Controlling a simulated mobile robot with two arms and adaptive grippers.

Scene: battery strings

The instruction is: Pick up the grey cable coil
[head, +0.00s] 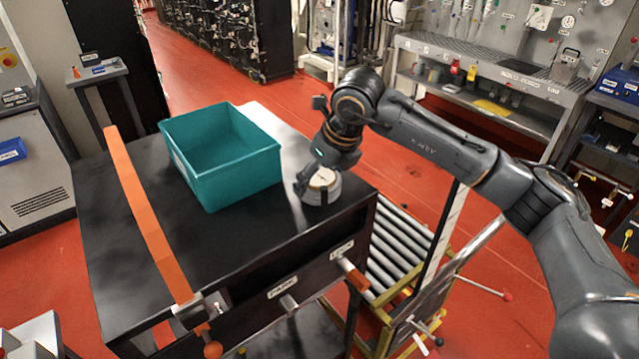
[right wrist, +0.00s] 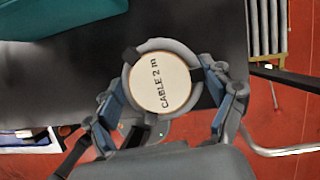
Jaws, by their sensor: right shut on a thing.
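The grey cable coil (head: 321,188) is at the right end of the black table, close to its front right edge. In the right wrist view the coil (right wrist: 162,82) shows a grey ring around a pale round label reading "CABLE 2 m". My right gripper (head: 312,183) reaches down over it from behind and is shut on it. In the right wrist view the two fingers of my right gripper (right wrist: 165,100) flank the coil on both sides. I cannot tell whether the coil touches the tabletop. My left gripper is not in view.
A teal open bin (head: 222,150) stands on the black table (head: 250,245), left of the coil. An orange strip (head: 145,210) runs along the table's left side. A roller conveyor (head: 395,250) is right of the table. The table's front middle is clear.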

